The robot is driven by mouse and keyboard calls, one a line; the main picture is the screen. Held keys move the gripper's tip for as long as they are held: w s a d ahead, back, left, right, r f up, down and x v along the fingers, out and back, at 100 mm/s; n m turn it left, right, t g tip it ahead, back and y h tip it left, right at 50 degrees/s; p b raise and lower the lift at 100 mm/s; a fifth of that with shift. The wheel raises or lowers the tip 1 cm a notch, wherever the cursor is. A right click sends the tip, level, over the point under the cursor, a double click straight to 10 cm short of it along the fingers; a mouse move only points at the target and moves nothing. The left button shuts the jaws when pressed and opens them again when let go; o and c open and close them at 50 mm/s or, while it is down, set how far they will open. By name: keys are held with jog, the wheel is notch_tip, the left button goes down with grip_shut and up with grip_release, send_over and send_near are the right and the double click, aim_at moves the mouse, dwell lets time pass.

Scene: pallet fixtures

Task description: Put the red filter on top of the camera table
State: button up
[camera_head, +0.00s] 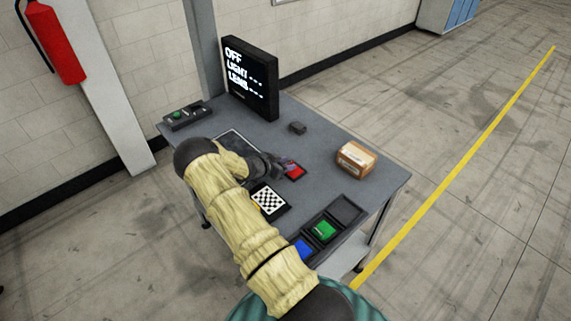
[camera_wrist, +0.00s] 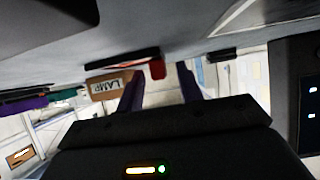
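The red filter (camera_head: 295,171) lies near the middle of the grey table, on or against a small dark plate. My gripper (camera_head: 283,166) is low over the table, just left of the filter, and partly covers it. In the wrist view, which is upside down, my two fingers (camera_wrist: 160,85) stand apart. The red filter (camera_wrist: 157,69) shows in the gap between them, with space at each side. A dark flat piece (camera_wrist: 122,60) adjoins it. I cannot tell from these views which surface is the camera table.
A cardboard box (camera_head: 356,160) stands at right; a small dark block (camera_head: 297,128) is behind. A checkerboard (camera_head: 269,200) and a tray with green (camera_head: 324,230) and blue (camera_head: 302,249) pieces lie in front. A monitor (camera_head: 250,78) and button panel (camera_head: 186,116) stand at back left.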

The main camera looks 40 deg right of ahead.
jog(key=shift+r, duration=0.1)
jog(key=b+v, duration=0.3)
jog(key=v, duration=0.9)
dwell(0.4)
